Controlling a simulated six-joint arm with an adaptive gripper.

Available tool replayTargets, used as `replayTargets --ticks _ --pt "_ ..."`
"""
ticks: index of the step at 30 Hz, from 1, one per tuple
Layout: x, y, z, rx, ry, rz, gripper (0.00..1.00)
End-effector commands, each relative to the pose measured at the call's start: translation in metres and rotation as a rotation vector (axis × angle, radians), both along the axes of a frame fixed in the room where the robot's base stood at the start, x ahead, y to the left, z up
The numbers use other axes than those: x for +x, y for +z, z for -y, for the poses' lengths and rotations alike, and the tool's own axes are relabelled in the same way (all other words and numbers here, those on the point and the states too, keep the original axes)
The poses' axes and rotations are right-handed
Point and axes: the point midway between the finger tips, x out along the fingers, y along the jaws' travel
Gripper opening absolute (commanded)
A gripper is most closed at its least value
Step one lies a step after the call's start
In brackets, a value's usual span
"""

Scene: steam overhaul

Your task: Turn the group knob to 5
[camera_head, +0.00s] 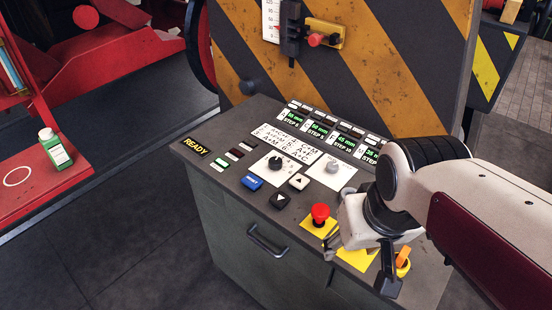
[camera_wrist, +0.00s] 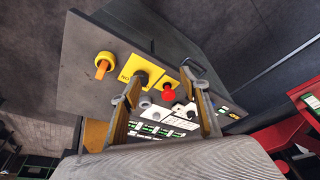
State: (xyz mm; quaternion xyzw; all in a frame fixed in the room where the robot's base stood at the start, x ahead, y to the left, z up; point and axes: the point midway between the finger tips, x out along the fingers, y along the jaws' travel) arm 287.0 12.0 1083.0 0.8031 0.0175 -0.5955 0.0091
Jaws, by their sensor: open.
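The console panel holds two knobs in the head view. A black knob (camera_head: 275,162) stands on a white dial plate at the left, and a grey knob (camera_head: 333,167) stands on another white plate to its right. Their lettering is too small to read, so I cannot tell which is the group knob or where either points. My gripper (camera_head: 360,268) is open and empty over the panel's front right part, to the right of and nearer than both knobs. In the wrist view my gripper (camera_wrist: 160,93) has its fingers spread, with the panel beyond; the grey knob (camera_wrist: 145,102) shows between them.
A red mushroom button (camera_head: 320,213) on a yellow plate stands left of my gripper. An orange-handled switch (camera_head: 402,258) is close on its right. Blue (camera_head: 253,181), black and white buttons sit near the knobs. A striped panel (camera_head: 350,80) rises behind the console.

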Motion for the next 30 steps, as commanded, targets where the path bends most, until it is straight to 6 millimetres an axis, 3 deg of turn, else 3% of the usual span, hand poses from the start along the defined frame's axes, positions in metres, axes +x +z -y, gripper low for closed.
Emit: replayTargets --ticks 17,30 --pt "0.089 -0.019 -0.02 0.007 0.053 -0.086 0.45" --pt "0.168 -0.047 -0.041 0.014 0.106 -0.111 0.45"
